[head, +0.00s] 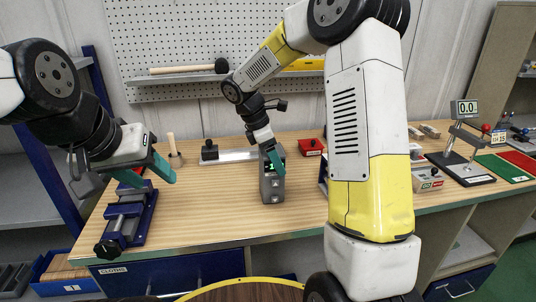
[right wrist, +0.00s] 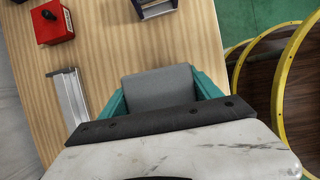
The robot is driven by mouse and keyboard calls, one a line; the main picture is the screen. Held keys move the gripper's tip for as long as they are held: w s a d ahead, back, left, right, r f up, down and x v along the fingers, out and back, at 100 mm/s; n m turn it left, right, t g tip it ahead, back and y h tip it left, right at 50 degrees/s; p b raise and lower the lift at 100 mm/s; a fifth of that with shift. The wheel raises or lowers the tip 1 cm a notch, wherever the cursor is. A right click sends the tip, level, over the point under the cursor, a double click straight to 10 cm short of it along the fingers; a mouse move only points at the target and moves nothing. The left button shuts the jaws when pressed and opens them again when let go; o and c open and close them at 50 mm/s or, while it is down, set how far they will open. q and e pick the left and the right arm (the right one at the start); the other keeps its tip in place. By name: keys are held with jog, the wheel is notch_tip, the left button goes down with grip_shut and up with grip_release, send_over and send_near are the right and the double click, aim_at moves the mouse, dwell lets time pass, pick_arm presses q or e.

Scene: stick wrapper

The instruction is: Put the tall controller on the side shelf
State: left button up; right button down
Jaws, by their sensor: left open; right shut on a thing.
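The tall controller (head: 272,188) is a dark grey upright box with a small green display, over the middle of the wooden workbench. My right gripper (head: 272,160) has its teal fingers shut around its upper part. The controller's grey top (right wrist: 160,88) shows between the fingers in the right wrist view. I cannot tell whether its base touches the bench. A grey shelf unit with blue posts (head: 92,75) stands at the left, partly hidden by my left arm.
The blue vise (head: 128,215) sits under my left gripper. A metal rail (head: 230,156) and red box (head: 310,147) lie behind the controller. A scale stand (head: 462,150) and other devices crowd the right end. Bench space between vise and controller is clear.

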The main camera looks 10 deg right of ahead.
jog(key=shift+f, duration=0.15)
jog(key=shift+c, duration=0.7)
grip_release()
